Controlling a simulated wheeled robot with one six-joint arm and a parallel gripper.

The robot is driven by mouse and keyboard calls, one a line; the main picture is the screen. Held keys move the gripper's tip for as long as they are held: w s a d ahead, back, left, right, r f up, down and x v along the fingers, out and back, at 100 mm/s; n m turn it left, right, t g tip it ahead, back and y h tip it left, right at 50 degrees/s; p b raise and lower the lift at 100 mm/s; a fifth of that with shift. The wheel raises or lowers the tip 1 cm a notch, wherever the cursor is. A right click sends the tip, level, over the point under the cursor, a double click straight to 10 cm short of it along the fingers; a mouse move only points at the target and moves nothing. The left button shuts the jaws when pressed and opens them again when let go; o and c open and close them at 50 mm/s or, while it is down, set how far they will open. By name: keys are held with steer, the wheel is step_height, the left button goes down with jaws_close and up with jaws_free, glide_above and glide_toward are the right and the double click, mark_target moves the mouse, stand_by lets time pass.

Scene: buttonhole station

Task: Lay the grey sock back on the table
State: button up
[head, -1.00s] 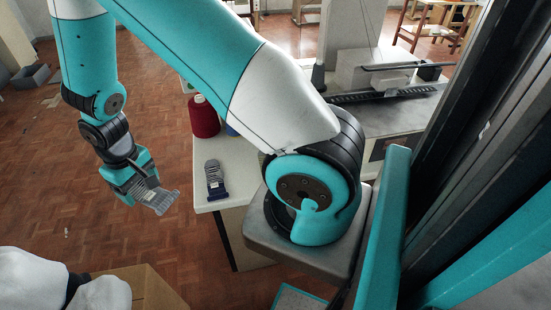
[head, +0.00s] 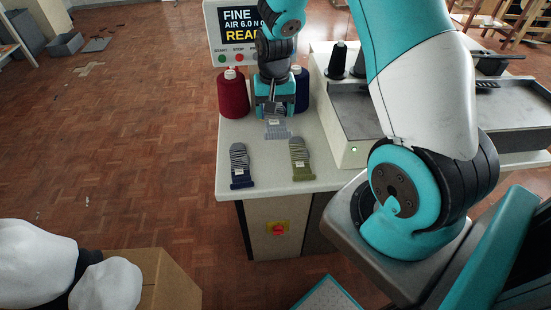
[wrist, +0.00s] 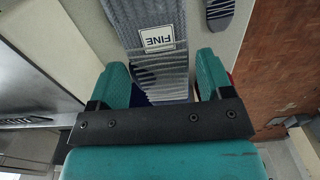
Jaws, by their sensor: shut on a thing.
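The grey sock (head: 277,130) hangs from my gripper (head: 275,110) over the back part of the white table (head: 268,185), between two yarn cones. In the wrist view the sock (wrist: 158,65), with a white FINE label, lies between the two teal fingers of my gripper (wrist: 163,85), which is shut on it. The sock's gripped end is partly hidden by the gripper. How high it is above the table is hard to tell.
A grey sock with a navy end (head: 241,167) and one with an olive end (head: 301,160) lie at the table's front. A red cone (head: 232,96) and a navy cone (head: 302,92) flank my gripper. A machine (head: 350,125) stands right. Bare table lies between the two socks.

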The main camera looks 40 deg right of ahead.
mark_target(275, 160)
step_height(275, 160, down, 17)
steer(key=shift+f+p, duration=0.1)
steer(key=shift+p, duration=0.95)
steer(key=shift+f, duration=0.1)
steer(key=o, duration=1)
